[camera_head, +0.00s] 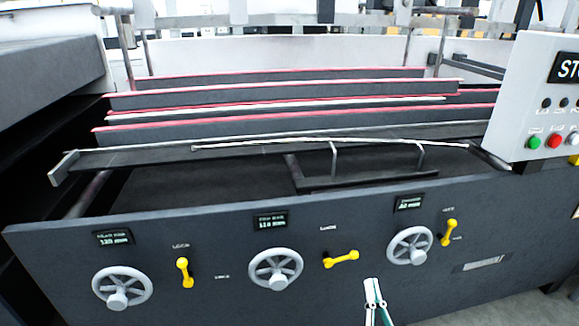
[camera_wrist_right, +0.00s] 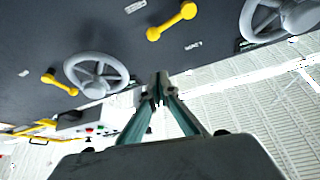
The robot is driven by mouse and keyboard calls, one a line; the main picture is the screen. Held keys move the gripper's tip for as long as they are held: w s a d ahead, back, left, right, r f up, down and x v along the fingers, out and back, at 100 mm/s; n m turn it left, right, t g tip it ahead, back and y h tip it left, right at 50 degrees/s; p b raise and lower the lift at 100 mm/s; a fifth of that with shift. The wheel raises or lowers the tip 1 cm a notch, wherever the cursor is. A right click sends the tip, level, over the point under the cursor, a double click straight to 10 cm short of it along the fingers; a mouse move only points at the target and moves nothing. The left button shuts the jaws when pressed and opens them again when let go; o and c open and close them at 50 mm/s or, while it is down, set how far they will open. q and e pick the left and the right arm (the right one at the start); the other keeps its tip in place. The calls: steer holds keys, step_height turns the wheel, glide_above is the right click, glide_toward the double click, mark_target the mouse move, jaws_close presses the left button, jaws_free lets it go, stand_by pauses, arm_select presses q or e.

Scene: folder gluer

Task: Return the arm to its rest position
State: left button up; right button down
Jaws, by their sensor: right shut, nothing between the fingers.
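My right gripper (camera_head: 375,288) is shut and empty. In the head view it is low, in front of the dark machine panel (camera_head: 200,225), below and between the middle yellow lever (camera_head: 341,259) and the right handwheel (camera_head: 410,246). In the right wrist view the fingertips (camera_wrist_right: 158,82) meet, with nothing between them. That view is turned over and shows the right handwheel (camera_wrist_right: 97,72), the right yellow lever (camera_wrist_right: 60,84) and the middle lever (camera_wrist_right: 172,20), all apart from the fingers. My left gripper is not in view.
The panel also carries a left handwheel (camera_head: 121,287), a left yellow lever (camera_head: 184,272) and a middle handwheel (camera_head: 275,268). The right lever (camera_head: 448,232) stands near upright; the middle one lies nearly flat. A white control box (camera_head: 535,100) with buttons is at right. Red-edged rails (camera_head: 280,90) lie behind.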

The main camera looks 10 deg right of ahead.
arm_select(q)
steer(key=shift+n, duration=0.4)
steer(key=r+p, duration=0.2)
steer(key=p, duration=0.3)
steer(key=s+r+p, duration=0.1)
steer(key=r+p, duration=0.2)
steer(key=p, duration=0.3)
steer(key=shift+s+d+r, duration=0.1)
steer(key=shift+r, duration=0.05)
arm_select(e)
steer(key=s+a+f+n+g+y, duration=0.2)
steer(key=s+g, duration=0.4)
steer(key=s, duration=0.6)
steer(key=s+a+f+n+g+y, duration=0.1)
steer(key=s+a+f+n+g, duration=0.3)
steer(key=s, duration=0.8)
steer(key=a+n+g, duration=0.1)
steer(key=g, duration=0.1)
steer(key=shift+s+a+n+g+y, duration=0.2)
steer(key=shift+s+n+g+y, duration=0.1)
steer(key=shift+g+y, duration=0.1)
